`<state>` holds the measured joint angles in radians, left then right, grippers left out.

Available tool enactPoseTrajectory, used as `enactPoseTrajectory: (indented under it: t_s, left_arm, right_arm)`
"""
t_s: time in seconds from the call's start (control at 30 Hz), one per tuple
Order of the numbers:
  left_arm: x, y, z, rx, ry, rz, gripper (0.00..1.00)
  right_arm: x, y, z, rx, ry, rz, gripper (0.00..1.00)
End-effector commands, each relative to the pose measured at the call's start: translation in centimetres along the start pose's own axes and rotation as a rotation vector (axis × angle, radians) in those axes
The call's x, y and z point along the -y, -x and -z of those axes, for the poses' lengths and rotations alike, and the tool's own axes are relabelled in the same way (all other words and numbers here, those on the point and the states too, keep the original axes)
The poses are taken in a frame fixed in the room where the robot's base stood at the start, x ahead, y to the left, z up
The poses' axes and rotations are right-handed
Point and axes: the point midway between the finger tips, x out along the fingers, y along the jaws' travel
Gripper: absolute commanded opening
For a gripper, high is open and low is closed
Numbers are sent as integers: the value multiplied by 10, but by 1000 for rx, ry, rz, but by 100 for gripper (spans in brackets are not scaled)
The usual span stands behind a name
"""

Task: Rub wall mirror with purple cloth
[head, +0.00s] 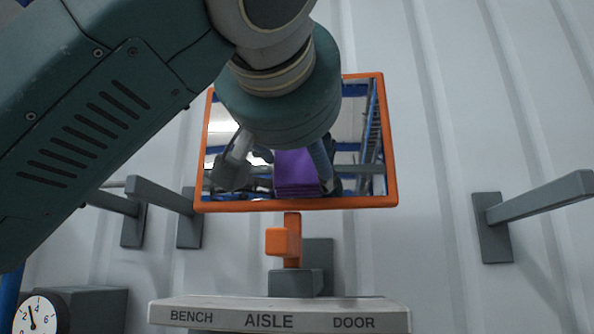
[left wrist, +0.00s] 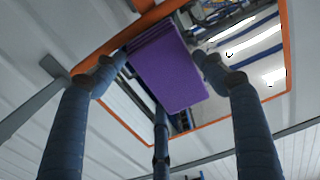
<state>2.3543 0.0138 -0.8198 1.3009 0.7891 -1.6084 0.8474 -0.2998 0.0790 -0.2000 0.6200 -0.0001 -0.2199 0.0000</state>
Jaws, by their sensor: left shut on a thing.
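The wall mirror (head: 225,150) has an orange frame and stands on an orange bracket against the ribbed wall. It also shows in the left wrist view (left wrist: 262,85). The purple cloth (head: 297,172) is a folded block in front of the mirror's lower middle. In the left wrist view the cloth (left wrist: 168,70) lies between the fingers. My left gripper (head: 280,176) is shut on the cloth, with a finger on each side. I cannot tell whether the cloth touches the glass. My arm hides the mirror's upper left part. My right gripper is not in view.
A grey ledge (head: 280,303) marked BENCH, AISLE and DOOR sits below the mirror. Grey wall hooks stick out at the left (head: 160,195) and right (head: 540,200). A dial gauge (head: 38,314) is at the lower left. The wall right of the mirror is clear up to the right hook.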

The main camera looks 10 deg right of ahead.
Motion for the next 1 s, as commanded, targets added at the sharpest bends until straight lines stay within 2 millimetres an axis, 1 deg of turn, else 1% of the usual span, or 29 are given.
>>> enactPoseTrajectory:
  t_s: [0.03, 0.23, 0.53, 0.83, 1.0]
  left_arm:
    - [6, -1, -2, 2, 3, 4, 50]
    - [24, 0, -2, 2, 4, 4, 50]
    - [36, 1, -1, 2, 3, 3, 50]
    - [61, 2, -2, 2, 3, 3, 50]
    - [65, 3, 1, 1, 2, 2, 50]
  right_arm:
    - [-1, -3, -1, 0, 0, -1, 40]
    - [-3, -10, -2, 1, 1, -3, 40]
    - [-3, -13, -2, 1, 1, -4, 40]
    - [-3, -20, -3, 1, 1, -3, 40]
    - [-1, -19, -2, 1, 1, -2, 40]
